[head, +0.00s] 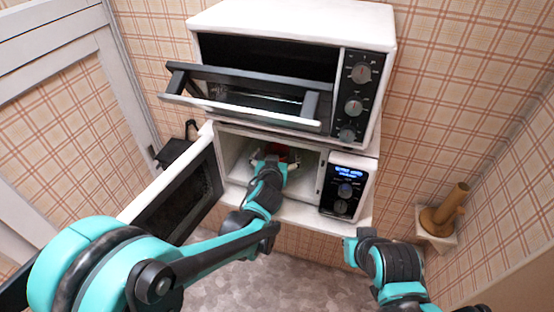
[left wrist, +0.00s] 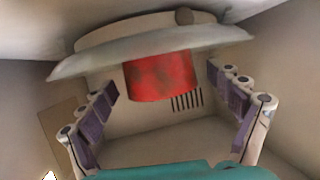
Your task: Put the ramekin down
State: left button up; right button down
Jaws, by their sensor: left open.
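The red ramekin (head: 278,150) is inside the open microwave, mostly hidden by my left gripper in the head view. In the left wrist view the red ramekin (left wrist: 160,76) is against the pale round turntable (left wrist: 85,62), with the picture turned so the turntable is at the top. My left gripper (head: 274,160) is inside the microwave. Its open fingers (left wrist: 170,92) stand on either side of the ramekin, with a visible gap on both sides. Part of my right arm shows at the lower right of the head view, but I see no fingers of its gripper.
The microwave (head: 324,190) has its door (head: 180,197) swung open to the left. Above it is a toaster oven (head: 290,22) with its front door (head: 245,95) tilted down. A wooden object (head: 444,212) is on the right wall. The floor (head: 300,285) below looks clear.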

pick_arm(q)
jog(key=shift+w+f, duration=0.25)
jog(key=shift+w, duration=0.4)
jog(key=shift+s, duration=0.1)
jog(key=c, duration=1.4)
jog(key=shift+r, duration=0.15)
jog(key=shift+c, duration=0.2)
